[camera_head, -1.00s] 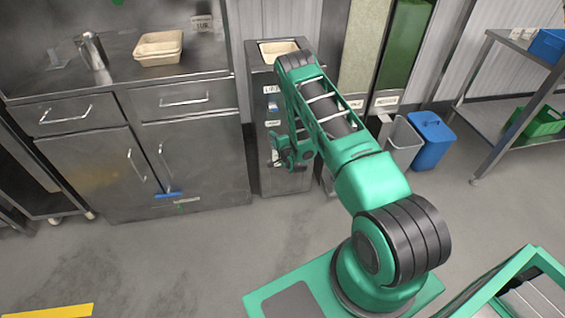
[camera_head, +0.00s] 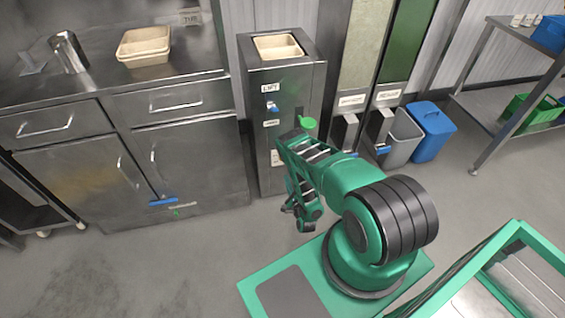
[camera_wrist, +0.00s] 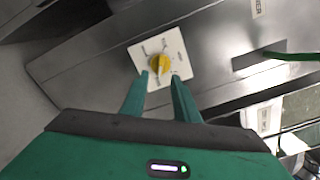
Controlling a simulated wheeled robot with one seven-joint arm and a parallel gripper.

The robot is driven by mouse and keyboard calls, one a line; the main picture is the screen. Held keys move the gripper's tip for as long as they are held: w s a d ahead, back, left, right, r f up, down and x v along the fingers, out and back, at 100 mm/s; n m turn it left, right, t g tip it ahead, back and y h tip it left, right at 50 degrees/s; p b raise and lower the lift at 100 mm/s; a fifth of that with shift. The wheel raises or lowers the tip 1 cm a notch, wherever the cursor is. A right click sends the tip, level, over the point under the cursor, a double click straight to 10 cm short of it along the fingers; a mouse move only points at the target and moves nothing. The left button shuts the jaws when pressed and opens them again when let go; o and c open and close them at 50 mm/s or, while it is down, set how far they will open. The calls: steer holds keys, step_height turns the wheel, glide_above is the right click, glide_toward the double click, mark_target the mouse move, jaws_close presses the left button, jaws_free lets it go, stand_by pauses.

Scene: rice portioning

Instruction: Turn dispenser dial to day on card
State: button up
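The dispenser (camera_head: 302,84) is a tall metal cabinet with a tray on top. Its yellow dial (camera_wrist: 159,66) sits on a white label plate (camera_wrist: 177,50) in the wrist view; the small day labels and the dial's setting are too small to read. The plate shows in the head view (camera_head: 275,158), partly beside my arm. My gripper (camera_wrist: 160,76) is open, its two green fingers apart and pointing at the dial, which appears between and just past the tips. I cannot tell whether they touch it. A card (camera_head: 190,16) on the back wall seems to read "TUE".
A steel counter (camera_head: 115,83) with drawers stands left of the dispenser. Grain hoppers, a grey bin (camera_head: 402,140) and a blue bin (camera_head: 431,133) stand to its right. A shelf rack (camera_head: 495,110) is at far right. The floor in front of the counter is clear.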

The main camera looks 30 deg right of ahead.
steer(key=x, duration=1)
steer(key=shift+s, duration=0.1)
jaws_close()
